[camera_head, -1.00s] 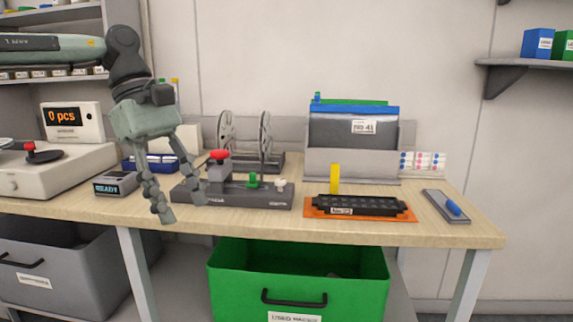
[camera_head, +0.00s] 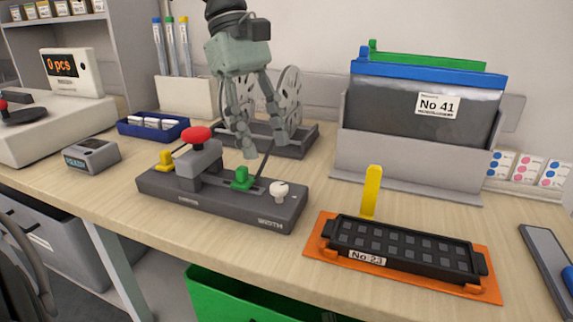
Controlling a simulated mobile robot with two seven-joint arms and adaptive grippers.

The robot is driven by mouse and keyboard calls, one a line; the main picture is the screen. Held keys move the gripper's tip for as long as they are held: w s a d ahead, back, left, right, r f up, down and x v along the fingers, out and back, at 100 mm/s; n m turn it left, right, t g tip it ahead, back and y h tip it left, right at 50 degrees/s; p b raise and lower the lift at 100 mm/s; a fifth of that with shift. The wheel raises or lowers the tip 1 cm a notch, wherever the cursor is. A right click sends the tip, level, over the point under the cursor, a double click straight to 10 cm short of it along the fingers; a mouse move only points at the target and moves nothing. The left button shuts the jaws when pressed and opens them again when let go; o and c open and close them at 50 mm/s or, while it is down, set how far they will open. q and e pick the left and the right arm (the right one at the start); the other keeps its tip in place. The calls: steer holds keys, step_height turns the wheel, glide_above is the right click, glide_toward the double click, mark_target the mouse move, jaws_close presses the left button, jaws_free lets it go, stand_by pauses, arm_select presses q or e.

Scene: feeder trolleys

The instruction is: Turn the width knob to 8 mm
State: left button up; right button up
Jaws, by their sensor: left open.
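The width knob (camera_head: 279,190) is a small white knob at the right end of a dark grey splicing device (camera_head: 222,205) on the bench. A WIDTH label is on the device's front below it. The knob has a dark mark on top, but its setting is too small to read. My left gripper (camera_head: 258,151) points down with its fingers apart and empty, above and a little left of the knob, apart from it. A green slider (camera_head: 242,179) and a red-topped lever (camera_head: 196,135) are on the same device. My right gripper is not in view.
Grey reels (camera_head: 289,95) stand behind my left gripper. An orange tray (camera_head: 318,243) with a black feeder strip (camera_head: 405,246) and a yellow upright tab (camera_head: 371,190) lies right of the device. A grey holder (camera_head: 405,160) stands behind. Bare bench lies between the device and the tray.

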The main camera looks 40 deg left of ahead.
mark_target(277, 185)
arm_select(q)
steer(key=x, duration=0.5)
steer(key=shift+s+f, duration=0.2)
steer(key=shift+d+f, duration=0.2)
steer(key=shift+f, duration=0.3)
steer(key=shift+c, duration=0.9)
steer(key=c, duration=0.7)
jaws_close()
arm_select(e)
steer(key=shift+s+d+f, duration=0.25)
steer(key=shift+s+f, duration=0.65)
